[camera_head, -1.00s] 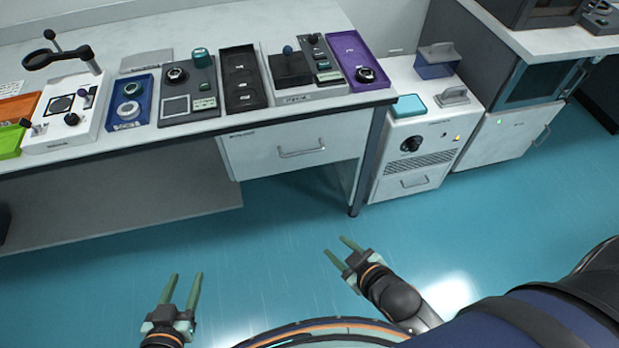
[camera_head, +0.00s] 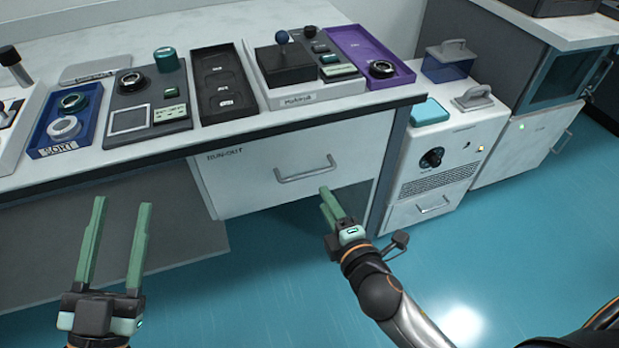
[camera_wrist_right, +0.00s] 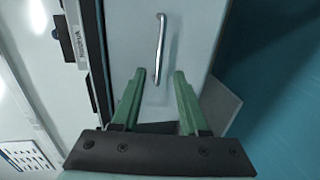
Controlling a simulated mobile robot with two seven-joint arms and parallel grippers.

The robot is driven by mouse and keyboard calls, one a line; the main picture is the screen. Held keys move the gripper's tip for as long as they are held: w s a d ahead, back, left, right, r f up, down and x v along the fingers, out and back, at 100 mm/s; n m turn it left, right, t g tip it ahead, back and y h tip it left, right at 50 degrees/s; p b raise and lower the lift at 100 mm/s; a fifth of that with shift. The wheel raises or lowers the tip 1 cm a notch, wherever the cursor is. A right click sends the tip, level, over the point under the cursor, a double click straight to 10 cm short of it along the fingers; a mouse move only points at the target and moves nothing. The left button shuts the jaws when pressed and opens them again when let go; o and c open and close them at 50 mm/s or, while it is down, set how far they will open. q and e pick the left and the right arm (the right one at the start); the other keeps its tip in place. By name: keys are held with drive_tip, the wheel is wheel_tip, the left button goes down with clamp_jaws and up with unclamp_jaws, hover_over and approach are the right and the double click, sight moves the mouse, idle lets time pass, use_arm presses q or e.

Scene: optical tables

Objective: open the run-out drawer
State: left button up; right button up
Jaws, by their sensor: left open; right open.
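The run-out drawer (camera_head: 240,182) is a white front labelled RUN-OUT under the table top, and it looks closed. Its silver bar handle (camera_head: 303,174) also shows in the right wrist view (camera_wrist_right: 159,50), upright in that picture, ahead of the fingertips. My right gripper (camera_head: 331,196) is open and empty, just below and to the right of the handle, apart from it. In the right wrist view its two green fingers (camera_wrist_right: 158,76) stand on either side of the handle's line. My left gripper (camera_head: 122,203) is open and empty, well left of the drawer.
The table top (camera_head: 190,143) holds a blue SORT tray (camera_head: 40,151), a black tray (camera_head: 236,111), a joystick unit (camera_head: 292,92) and a purple tray (camera_head: 398,73). A white cabinet (camera_head: 466,145) stands right of the table leg. The blue floor (camera_head: 290,290) below is clear.

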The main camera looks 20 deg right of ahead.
sight(309, 174)
use_arm(q)
drive_tip(key=s+r+m+h+b, duration=0.2)
drive_tip(key=s+r+m+h, duration=0.2)
drive_tip(key=r+h, duration=0.1)
drive_tip(key=shift+s+d+r+t+h, duration=0.3)
drive_tip(key=shift+s+d+h, duration=0.1)
drive_tip(key=shift+h, duration=0.2)
use_arm(e)
drive_tip(key=shift+x, duration=5.65)
clamp_jaws()
